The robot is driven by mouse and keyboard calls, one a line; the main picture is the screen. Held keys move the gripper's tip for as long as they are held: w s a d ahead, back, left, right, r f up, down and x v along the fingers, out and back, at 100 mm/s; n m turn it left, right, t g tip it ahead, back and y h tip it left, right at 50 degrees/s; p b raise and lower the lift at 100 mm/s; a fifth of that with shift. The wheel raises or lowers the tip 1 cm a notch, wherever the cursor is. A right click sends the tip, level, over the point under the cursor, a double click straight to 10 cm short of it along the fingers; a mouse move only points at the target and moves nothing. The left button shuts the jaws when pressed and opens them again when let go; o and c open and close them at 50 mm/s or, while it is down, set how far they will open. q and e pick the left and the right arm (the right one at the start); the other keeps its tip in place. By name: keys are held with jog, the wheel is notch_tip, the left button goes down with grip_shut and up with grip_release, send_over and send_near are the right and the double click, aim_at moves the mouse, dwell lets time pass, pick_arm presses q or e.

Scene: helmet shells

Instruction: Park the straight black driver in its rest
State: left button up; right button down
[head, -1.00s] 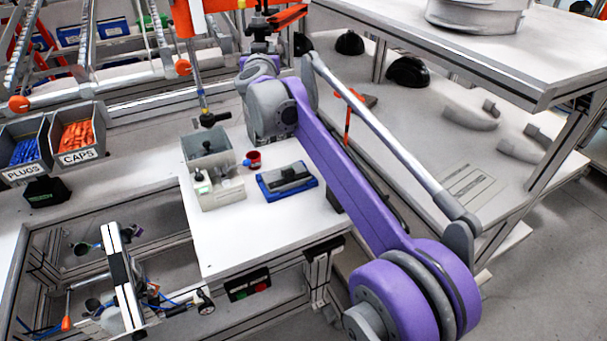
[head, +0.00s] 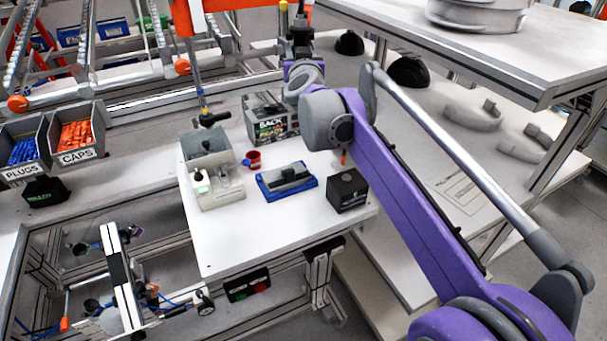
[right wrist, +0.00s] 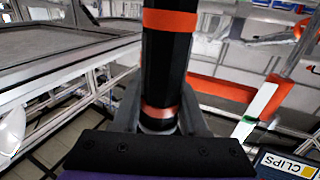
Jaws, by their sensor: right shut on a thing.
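A straight black driver (right wrist: 165,70) with orange bands stands upright in the right wrist view. My right gripper (right wrist: 160,118) is shut around its lower part. In the head view my right gripper (head: 299,38) is at the far end of my purple arm, high at the back of the white table; the driver is hard to make out there. A small black block (head: 347,189) with a dark mark on top sits on the table's right part, nearer than the gripper. I cannot tell whether it is the driver's rest. My left gripper is not in view.
The white table (head: 230,250) holds a grey open bin (head: 207,145), a red cup (head: 252,160), a blue tray (head: 276,194) and a labelled box (head: 268,130). Another tool (head: 206,119) hangs above the bin. A raised shelf (head: 400,40) stands at right. The table front is clear.

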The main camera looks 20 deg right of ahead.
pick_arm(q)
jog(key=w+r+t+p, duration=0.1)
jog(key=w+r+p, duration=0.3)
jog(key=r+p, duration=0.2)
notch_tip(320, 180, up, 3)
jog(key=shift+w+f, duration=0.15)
pick_arm(e)
jog(key=s+d, duration=0.6)
jog(key=d, duration=0.1)
jog(key=shift+s, duration=0.4)
jog(key=shift+s+d, duration=0.15)
jog(key=shift+s, duration=0.05)
jog(key=shift+w, duration=0.1)
